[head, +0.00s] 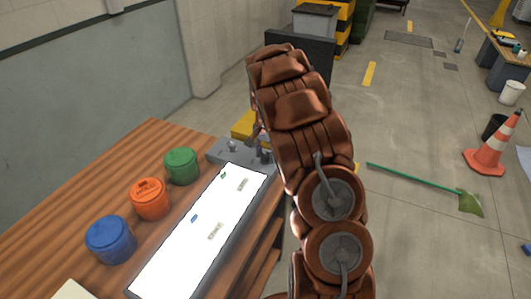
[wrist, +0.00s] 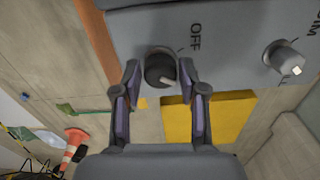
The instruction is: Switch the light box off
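The light box (head: 190,245) lies on the wooden bench, its top glowing bright white. Its grey control end (head: 222,154) is at the far side, partly behind my arm. In the wrist view, the grey panel (wrist: 235,40) carries a dark round knob (wrist: 160,70) beside the word OFF, and a lighter knob (wrist: 284,57) near DIM at right. My gripper (wrist: 160,68) is open, with one fingertip on each side of the dark knob. The gaps look small; I cannot tell whether either finger touches it. The knob's exact setting is unclear.
Blue (head: 110,239), orange (head: 149,198) and green (head: 181,166) lidded pots stand left of the light box. Small pieces lie on its lit top. A yellow object (wrist: 210,117) is beyond the bench. A cone (head: 493,144) and green-handled broom (head: 420,184) are on the floor at right.

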